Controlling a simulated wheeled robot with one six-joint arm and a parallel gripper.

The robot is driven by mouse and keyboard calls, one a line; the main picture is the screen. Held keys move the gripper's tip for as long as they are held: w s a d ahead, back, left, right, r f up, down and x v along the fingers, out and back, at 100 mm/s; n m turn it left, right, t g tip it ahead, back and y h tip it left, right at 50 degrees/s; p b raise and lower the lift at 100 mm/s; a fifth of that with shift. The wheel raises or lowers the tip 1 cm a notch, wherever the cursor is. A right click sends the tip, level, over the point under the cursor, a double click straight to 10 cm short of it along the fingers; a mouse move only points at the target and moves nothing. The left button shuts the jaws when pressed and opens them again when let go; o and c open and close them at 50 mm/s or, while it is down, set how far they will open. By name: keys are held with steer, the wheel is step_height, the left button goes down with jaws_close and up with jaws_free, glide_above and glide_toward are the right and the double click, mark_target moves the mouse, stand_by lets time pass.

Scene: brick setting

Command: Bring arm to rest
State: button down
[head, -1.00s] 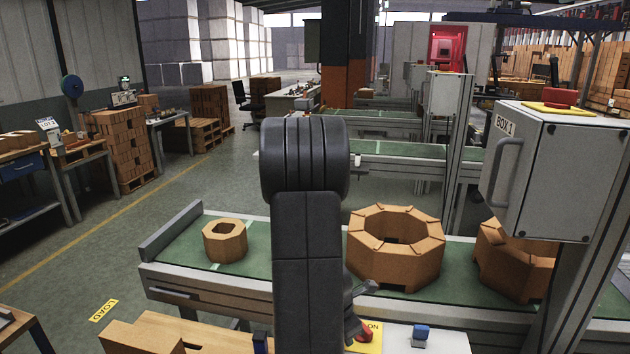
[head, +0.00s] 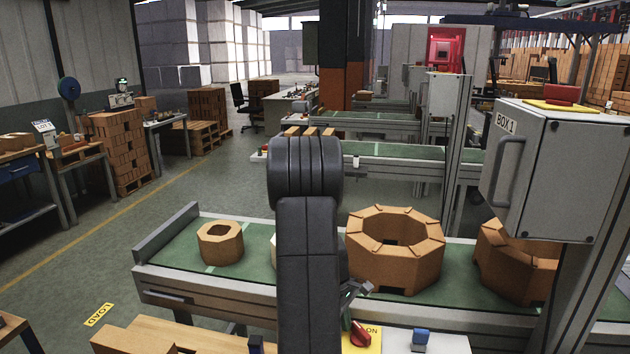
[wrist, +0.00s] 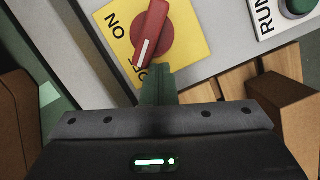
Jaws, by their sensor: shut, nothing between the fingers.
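My arm (head: 306,230) stands upright in the middle of the head view, in front of the conveyor. My gripper (wrist: 158,82) is at the centre of the wrist view, its fingers shut together and empty. Its tips are close to the red rotary switch (wrist: 152,38) on a yellow plate marked ON; I cannot tell whether they touch it. In the head view the red switch (head: 358,333) shows low beside my arm, with part of my gripper just above it.
The green conveyor (head: 262,240) carries a small brick ring (head: 220,243) and larger octagonal brick rings (head: 395,258). A grey box marked BOX 1 (head: 560,175) stands at right. A blue control (head: 421,336) sits on the panel. A green RUN button (wrist: 298,6) shows in the wrist view.

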steer(key=w+m, duration=0.1)
steer(key=m, duration=0.1)
steer(key=w+a+m+g, duration=0.1)
steer(key=m, duration=0.1)
steer(key=shift+w+y, duration=0.25)
steer(key=shift+y, duration=0.05)
step_height(320, 180, up, 10)
steer(key=s+a, duration=0.1)
steer(key=shift+a+r+m+b, duration=0.15)
steer(key=shift+r+m+b, duration=0.05)
steer(key=shift+m+b, duration=0.25)
steer(key=shift+r, duration=0.1)
